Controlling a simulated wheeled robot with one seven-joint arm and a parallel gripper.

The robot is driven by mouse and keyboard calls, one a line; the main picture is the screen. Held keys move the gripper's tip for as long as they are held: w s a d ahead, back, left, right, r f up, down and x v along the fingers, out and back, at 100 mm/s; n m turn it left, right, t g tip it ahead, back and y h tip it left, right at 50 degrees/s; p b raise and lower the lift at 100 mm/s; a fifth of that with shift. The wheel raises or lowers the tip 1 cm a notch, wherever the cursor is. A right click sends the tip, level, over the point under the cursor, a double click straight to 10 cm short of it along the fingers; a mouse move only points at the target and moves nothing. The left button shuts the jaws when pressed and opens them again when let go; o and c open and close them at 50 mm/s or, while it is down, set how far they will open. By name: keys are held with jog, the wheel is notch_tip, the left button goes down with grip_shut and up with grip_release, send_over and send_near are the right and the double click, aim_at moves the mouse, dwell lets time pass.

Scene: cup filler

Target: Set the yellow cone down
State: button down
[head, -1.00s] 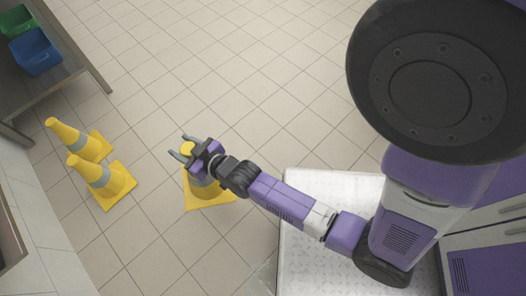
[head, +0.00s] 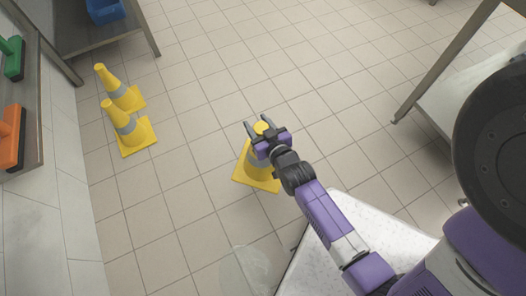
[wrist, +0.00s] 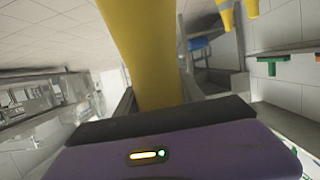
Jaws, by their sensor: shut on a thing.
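The yellow cone (head: 257,170) has a grey band and a square base, and it looks upright in the head view. My gripper (head: 258,124) is shut on it near its top. In the wrist view the cone (wrist: 145,50) fills the upper middle, between my fingers, and its base is out of that picture. I cannot tell whether the base touches the floor. Two similar yellow cones, a nearer one (head: 129,128) and a farther one (head: 119,92), stand on the floor to the left.
Tiled floor around the held cone is clear. A glossy patch (head: 245,270) lies on the floor at the bottom. A metal table (head: 95,35) bears a blue bin (head: 105,10) at upper left. Another table (head: 460,95) stands right.

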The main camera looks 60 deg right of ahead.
notch_tip(320, 180, down, 19)
jog(key=b, duration=0.8)
jog(key=shift+r, duration=0.15)
jog(key=c, duration=0.7)
grip_release()
jog(key=shift+f, duration=0.2)
